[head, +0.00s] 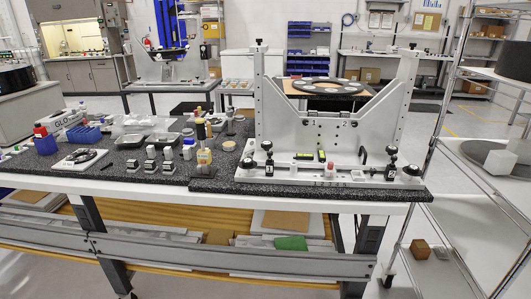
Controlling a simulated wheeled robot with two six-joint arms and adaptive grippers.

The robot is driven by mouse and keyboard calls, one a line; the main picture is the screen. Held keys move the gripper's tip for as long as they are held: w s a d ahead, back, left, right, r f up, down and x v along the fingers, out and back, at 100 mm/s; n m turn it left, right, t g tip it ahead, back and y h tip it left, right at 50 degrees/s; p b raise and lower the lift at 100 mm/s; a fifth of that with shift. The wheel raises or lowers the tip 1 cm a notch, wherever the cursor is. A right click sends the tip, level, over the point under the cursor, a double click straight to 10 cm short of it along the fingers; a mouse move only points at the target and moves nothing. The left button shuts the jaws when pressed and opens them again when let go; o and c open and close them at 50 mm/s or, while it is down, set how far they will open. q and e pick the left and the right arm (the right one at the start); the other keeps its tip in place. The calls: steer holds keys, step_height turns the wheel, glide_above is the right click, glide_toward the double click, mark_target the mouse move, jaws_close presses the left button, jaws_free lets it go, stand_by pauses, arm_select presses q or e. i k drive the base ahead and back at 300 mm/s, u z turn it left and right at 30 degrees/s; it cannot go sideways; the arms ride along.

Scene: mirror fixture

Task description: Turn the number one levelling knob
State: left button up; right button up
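The mirror fixture (330,130) is a grey metal frame with two uprights, standing on a light base plate (320,177). Black-topped knobs stand on the base: a tall one at the left (268,160), a lower one beside it (247,163), a tall one at the right (391,162) and a low one at the far right end (411,172). Two yellow-green levels (305,156) sit between them. The markings on the base are too small to read, so I cannot tell which knob is number one. Neither of my grippers is in view.
The fixture stands on a dark speckled slab (215,183) on a white-edged bench. Several small blocks, bottles (204,160), trays and a blue bin (88,136) lie to its left. A wire rack (452,150) stands close at the right. The aisle behind is partly clear.

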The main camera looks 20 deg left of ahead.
mark_target(267, 145)
steer(key=k, duration=1.05)
steer(key=u, duration=0.9)
steer(key=i, duration=0.75)
steer(key=u, duration=0.55)
steer(key=i, duration=1.1)
steer(key=z, duration=0.5)
